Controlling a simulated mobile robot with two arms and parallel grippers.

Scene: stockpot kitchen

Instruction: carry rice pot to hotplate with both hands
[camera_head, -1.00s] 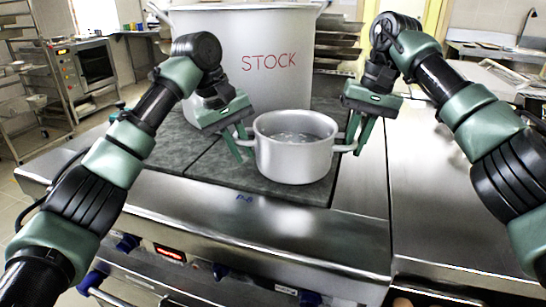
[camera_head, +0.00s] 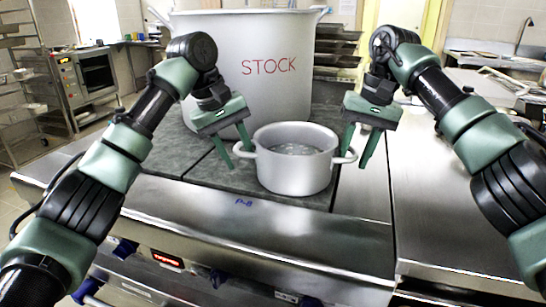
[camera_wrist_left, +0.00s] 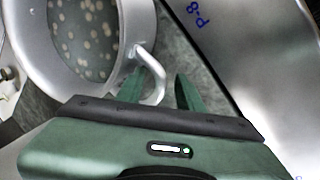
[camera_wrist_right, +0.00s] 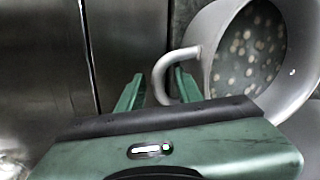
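The rice pot (camera_head: 297,172) is a small silver two-handled pot. It stands upright on the dark grey hotplate (camera_head: 215,172), near its front right edge. Pale round spots show in its liquid in both wrist views. My left gripper (camera_head: 236,153) is open at the pot's left handle (camera_wrist_left: 160,72), with one finger inside the loop and one outside. My right gripper (camera_head: 357,153) is open at the right handle (camera_wrist_right: 160,75), also with one finger inside the loop and one outside. Gaps show between the fingers and both handles.
A large stockpot (camera_head: 268,68) marked STOCK stands close behind the rice pot. A bare steel counter (camera_head: 420,190) lies to the right. The steel front edge (camera_head: 250,225) of the cooker, with knobs below, is clear. An oven (camera_head: 88,78) stands at the far left.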

